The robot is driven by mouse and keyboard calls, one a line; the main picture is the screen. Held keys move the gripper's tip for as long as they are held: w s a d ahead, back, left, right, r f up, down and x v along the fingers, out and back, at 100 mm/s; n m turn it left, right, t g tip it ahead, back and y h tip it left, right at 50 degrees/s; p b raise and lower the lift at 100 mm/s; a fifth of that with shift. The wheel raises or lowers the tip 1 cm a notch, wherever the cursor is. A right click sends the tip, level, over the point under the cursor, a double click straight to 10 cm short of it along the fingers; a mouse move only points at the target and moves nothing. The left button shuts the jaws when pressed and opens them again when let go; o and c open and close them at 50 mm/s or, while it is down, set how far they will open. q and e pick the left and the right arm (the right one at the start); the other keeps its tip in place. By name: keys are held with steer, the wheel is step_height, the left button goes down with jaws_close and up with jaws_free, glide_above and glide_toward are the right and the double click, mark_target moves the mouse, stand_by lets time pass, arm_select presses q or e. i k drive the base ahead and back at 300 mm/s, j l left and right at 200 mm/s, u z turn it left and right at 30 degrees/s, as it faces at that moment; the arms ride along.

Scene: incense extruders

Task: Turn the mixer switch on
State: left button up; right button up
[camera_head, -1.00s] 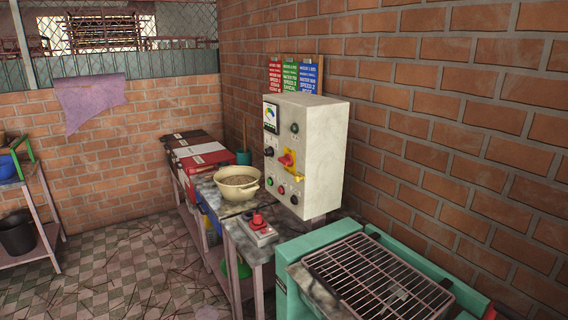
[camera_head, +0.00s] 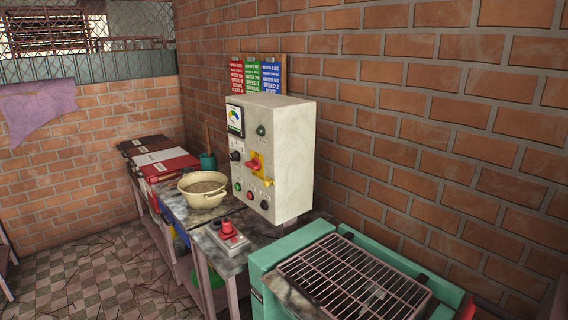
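A pale control box (camera_head: 290,160) stands on the workbench against the brick wall. The switch's exact setting is too small to tell. A small grey box with a red knob (camera_head: 227,228) lies on the bench in front of the control box. I cannot tell which of these is the mixer switch. Neither of my grippers is in view.
Red and black boxes (camera_head: 165,165) are farther back. A teal machine with a wire grate (camera_head: 350,277) fills the right foreground. Open tiled floor (camera_head: 95,275) lies to the left.

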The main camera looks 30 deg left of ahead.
mark_target(254, 164)
steer(key=i+j+z, duration=0.25)
steer(key=j, duration=0.6)
steer(key=j+z, duration=0.25)
steer(key=j, duration=0.6)
steer(key=k, duration=0.05)
